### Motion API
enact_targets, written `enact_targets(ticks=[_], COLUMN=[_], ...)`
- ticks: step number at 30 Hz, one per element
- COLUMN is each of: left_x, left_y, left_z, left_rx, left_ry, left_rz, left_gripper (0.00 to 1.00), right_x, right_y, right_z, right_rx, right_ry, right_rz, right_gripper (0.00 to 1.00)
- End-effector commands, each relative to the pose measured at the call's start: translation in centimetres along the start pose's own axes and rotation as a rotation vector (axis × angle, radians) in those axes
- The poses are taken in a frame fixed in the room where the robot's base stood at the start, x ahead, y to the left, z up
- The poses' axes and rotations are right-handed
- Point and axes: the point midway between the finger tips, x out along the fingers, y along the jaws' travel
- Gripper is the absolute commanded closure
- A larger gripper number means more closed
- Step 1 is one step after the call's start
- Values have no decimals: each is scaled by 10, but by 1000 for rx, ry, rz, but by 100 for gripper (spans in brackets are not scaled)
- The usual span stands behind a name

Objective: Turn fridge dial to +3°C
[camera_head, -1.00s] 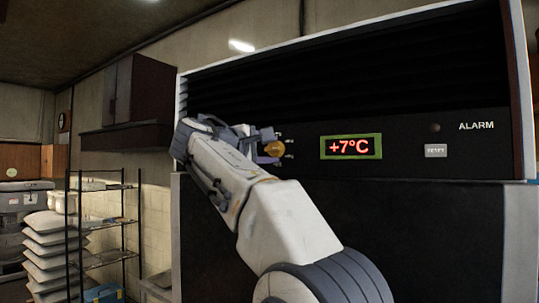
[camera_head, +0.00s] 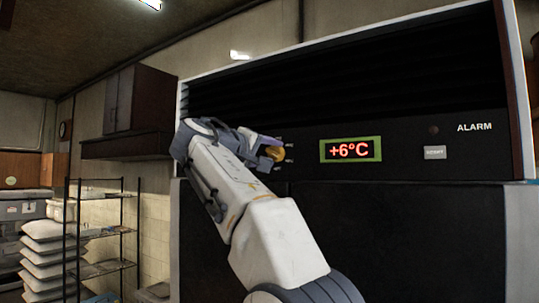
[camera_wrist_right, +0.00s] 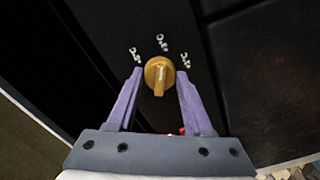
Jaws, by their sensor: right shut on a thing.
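The fridge dial is a round yellow knob (camera_head: 277,153) on the black fridge panel, left of the display. In the right wrist view the dial (camera_wrist_right: 159,76) sits between the tips of two purple fingers, with its raised grip bar pointing down. My right gripper (camera_wrist_right: 160,92) is shut on the dial; it also shows in the head view (camera_head: 270,148), reaching in at the panel. The red display (camera_head: 350,150) in its green frame reads +6°C. Small white marks (camera_wrist_right: 162,42) surround the dial; they are too small to read. My left gripper is not in view.
A RESET button (camera_head: 434,153) and a dark ALARM lamp (camera_head: 434,130) are on the panel to the right. A wire rack (camera_head: 105,240) and stacked white sacks (camera_head: 45,250) stand at the left. A dark wall cabinet (camera_head: 125,110) hangs behind.

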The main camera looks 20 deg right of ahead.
Motion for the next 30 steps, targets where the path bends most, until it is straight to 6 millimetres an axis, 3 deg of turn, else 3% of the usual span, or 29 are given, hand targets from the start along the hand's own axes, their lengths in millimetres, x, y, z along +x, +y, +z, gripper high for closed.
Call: enact_targets(ticks=[12,13,15,25,30], left_x=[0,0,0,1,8], left_y=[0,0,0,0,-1], left_z=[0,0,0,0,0], left_rx=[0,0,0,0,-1], left_ry=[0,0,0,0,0], left_rz=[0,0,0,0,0], left_gripper=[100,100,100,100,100], right_x=[0,0,0,-2,-21], right_y=[-2,-2,-2,-1,-3], right_z=[1,1,1,0,0], right_rx=[5,5,5,5,7], right_ry=[-6,-6,-5,-1,3], right_rz=[-4,-4,-4,-2,-4], right_gripper=[100,41,19,19,19])
